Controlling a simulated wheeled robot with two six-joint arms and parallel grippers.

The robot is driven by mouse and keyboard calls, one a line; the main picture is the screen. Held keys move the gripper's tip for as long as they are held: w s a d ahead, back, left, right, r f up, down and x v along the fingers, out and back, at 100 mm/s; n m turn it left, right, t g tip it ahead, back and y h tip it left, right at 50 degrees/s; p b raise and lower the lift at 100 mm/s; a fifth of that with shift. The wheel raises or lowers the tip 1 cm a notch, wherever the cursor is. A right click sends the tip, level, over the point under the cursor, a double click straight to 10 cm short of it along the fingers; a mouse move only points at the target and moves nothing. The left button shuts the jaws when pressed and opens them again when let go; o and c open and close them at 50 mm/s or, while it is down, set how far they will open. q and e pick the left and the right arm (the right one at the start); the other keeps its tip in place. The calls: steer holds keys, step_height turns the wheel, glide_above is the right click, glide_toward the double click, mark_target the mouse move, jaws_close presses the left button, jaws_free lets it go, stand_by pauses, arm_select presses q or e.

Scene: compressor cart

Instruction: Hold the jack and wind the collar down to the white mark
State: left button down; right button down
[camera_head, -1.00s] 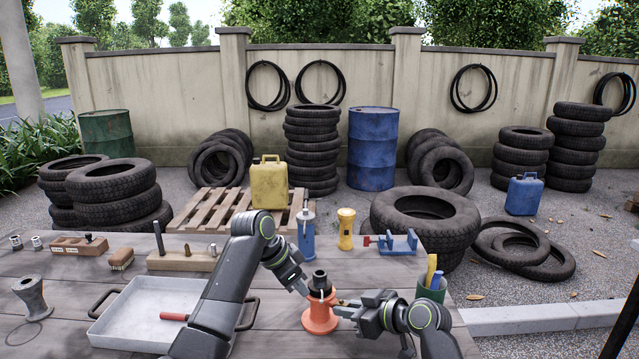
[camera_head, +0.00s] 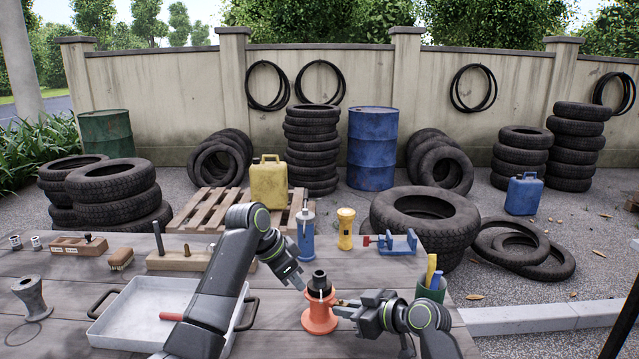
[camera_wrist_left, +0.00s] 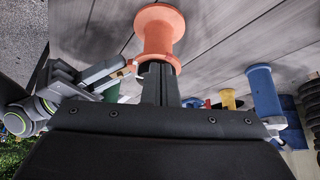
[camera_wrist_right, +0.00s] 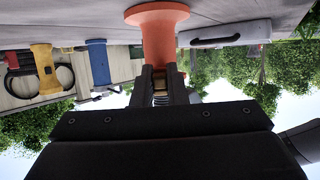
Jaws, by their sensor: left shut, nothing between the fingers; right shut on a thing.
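The orange jack (camera_head: 320,318) stands upright on the table, with a black collar (camera_head: 319,283) at its top. A small pale mark shows near the collar. My right gripper (camera_head: 339,307) is shut on the jack from the right; its fingers also meet the orange body in the right wrist view (camera_wrist_right: 160,85). My left gripper (camera_head: 303,288) is shut and empty, beside the collar on its left. In the left wrist view my left fingers (camera_wrist_left: 158,75) overlap the near end of the orange jack (camera_wrist_left: 160,35), hiding part of the collar; contact there is unclear.
A grey tray (camera_head: 112,330) with a red-handled tool lies left, under my left arm. A blue jack (camera_head: 306,235), a yellow jack (camera_head: 346,228) and a blue vise (camera_head: 398,243) stand behind. A green cup (camera_head: 431,288) is close to my right gripper.

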arm_select(q)
step_height(320, 180, up, 4)
steer(key=shift+r, duration=0.2)
arm_select(e)
steer(key=c, duration=1.4)
jaws_free()
steer(key=shift+o, duration=0.2)
